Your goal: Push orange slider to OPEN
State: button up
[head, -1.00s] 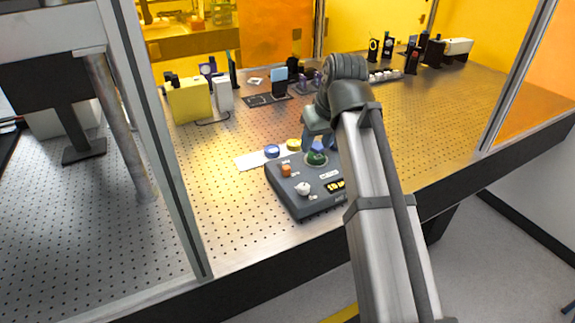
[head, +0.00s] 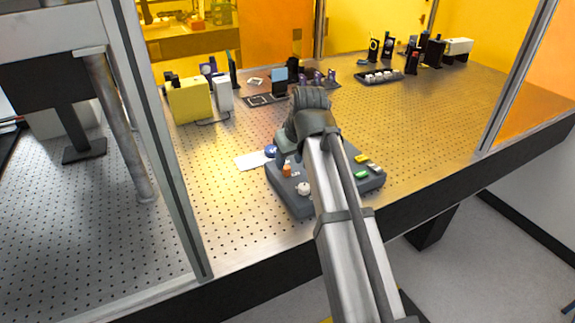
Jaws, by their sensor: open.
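The orange slider (head: 287,170) sits on the top left part of the dark grey control box (head: 290,207) near the table's front edge. My gripper (head: 281,157) is over the box's back left corner, just behind the slider and very close to it. I cannot tell whether they touch. The jaws are open, though their tips are partly hidden by the hand. The slider's OPEN marking is too small to read. My arm covers the middle of the box.
A white knob (head: 303,188) stands in front of the slider. A green label or button (head: 361,174) lies at the box's right. A blue round piece (head: 270,151) and white paper (head: 249,161) lie behind left.

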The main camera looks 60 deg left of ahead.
aim_at(287, 168)
jog(key=shift+x, duration=1.9)
jog(key=shift+c, duration=0.4)
grip_shut()
